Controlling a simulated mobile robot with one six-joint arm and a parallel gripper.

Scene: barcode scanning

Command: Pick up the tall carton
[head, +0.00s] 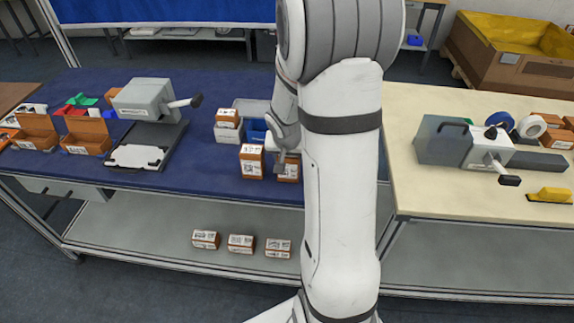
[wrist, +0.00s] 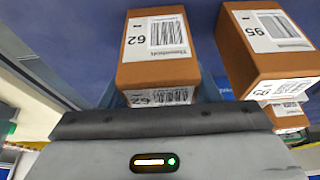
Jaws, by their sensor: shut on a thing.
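Two tall brown cartons with white barcode labels stand near the front edge of the blue table. The right carton (head: 290,172) is partly hidden behind my arm and gripper (head: 281,161). In the wrist view, a carton marked 62 (wrist: 157,55) is straight ahead of my gripper body, and I take it as this right one. My gripper is shut on it; the fingertips are mostly hidden. I cannot tell whether it is clear of the table. The left carton (head: 251,161) stands just beside it; it seems to be the one marked 95 (wrist: 265,45) in the wrist view.
A smaller carton (head: 228,118) sits by grey and blue bins behind. A grey scanner-like device (head: 147,100) stands left on the table. Several cartons (head: 241,243) lie on the shelf below. The cream table (head: 430,180) at right holds another device and tape rolls.

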